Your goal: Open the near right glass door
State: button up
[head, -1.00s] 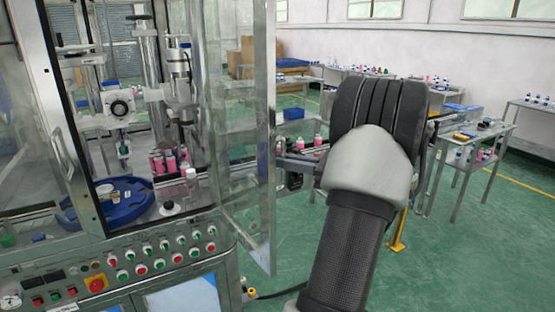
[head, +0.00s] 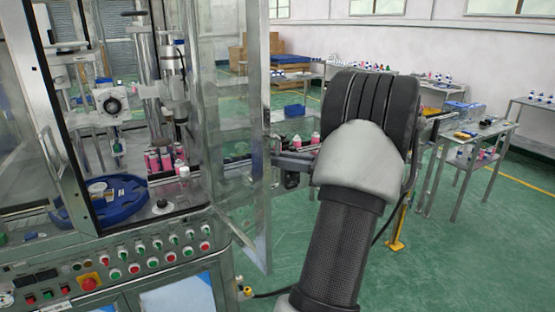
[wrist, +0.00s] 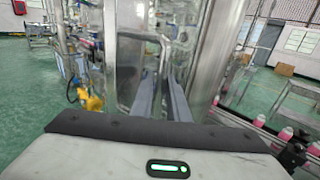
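The near right glass door (head: 228,150) is a clear pane with a metal frame on the crimping machine. It stands swung out from the cabinet, its free edge towards my arm. In the head view my gripper is hidden behind my wrist. In the wrist view my gripper (wrist: 161,74) points at a metal-framed glass panel (wrist: 205,60). Its two grey fingers are apart, with a visible gap between them. A thin curved bar, perhaps a handle, shows around the fingertips. I cannot tell whether the fingers touch it.
The machine's button panel (head: 140,262) is at the lower left. A blue round turntable (head: 125,200) and pink cans (head: 165,160) are inside. A conveyor (head: 295,158) runs out past the door. Tables (head: 480,132) with bottles stand at the right. Green floor is clear at lower right.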

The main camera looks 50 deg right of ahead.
jog(key=shift+o, duration=1.3)
jog(key=shift+s, duration=0.1)
jog(key=b+v, duration=0.1)
jog(key=v, duration=1.6)
jog(key=shift+b, duration=0.4)
jog(key=shift+d, duration=0.1)
